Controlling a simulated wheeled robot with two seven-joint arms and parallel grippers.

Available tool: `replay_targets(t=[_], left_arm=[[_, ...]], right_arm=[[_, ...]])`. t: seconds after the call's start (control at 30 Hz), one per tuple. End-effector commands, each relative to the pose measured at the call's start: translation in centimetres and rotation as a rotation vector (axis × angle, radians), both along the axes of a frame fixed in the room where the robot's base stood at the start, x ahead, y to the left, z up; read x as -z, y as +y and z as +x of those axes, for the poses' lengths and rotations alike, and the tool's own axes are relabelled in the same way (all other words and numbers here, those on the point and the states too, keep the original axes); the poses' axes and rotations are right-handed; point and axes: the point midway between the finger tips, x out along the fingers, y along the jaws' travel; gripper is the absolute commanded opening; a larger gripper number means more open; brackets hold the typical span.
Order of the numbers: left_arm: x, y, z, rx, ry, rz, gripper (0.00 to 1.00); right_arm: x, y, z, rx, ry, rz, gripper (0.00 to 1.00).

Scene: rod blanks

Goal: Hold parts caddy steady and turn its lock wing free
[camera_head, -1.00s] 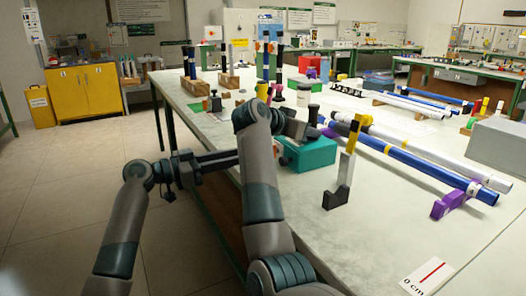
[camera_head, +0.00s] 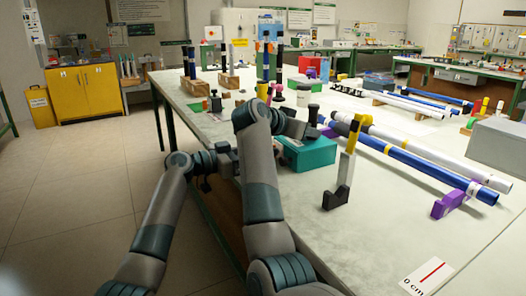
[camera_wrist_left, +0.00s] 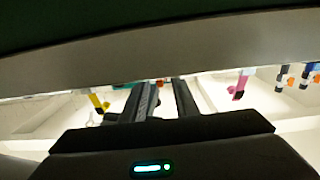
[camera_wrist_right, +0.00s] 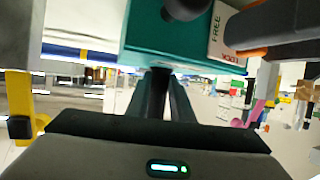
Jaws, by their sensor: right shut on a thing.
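The parts caddy (camera_head: 312,154) is a teal box near the table's left edge. In the right wrist view its teal side (camera_wrist_right: 175,38) fills the upper middle, with a white label (camera_wrist_right: 226,35) reading FREE and a dark round knob.
A black and yellow post (camera_head: 346,160) stands right of the caddy. Long blue and white rods (camera_head: 425,166) lie on purple supports (camera_head: 450,203). Wooden blocks with upright rods stand farther back. The front of the table is mostly clear.

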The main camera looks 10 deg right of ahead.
Motion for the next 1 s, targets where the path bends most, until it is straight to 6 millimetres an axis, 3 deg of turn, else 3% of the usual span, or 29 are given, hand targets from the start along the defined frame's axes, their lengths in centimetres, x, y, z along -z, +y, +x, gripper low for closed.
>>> replay_targets(t=[0.07, 0.17, 0.67, 1.0], left_arm=[[0.00, 0.01, 0.00, 0.000, 0.000, 0.000, 0.23], [0.01, 0.02, -0.01, 0.000, 0.000, 0.000, 0.00], [0.00, 0.06, 0.06, 0.000, 0.048, -0.017, 0.00], [0.01, 0.09, 0.28, 0.000, 0.240, -0.081, 0.00]], right_arm=[[-0.02, 0.01, 0.01, 0.000, 0.000, 0.000, 0.00], [-0.02, 0.00, 0.00, 0.000, 0.000, 0.000, 0.00], [-0.02, 0.00, -0.01, 0.000, 0.000, 0.000, 0.00], [-0.02, -0.02, -0.01, 0.000, 0.000, 0.000, 0.00]])
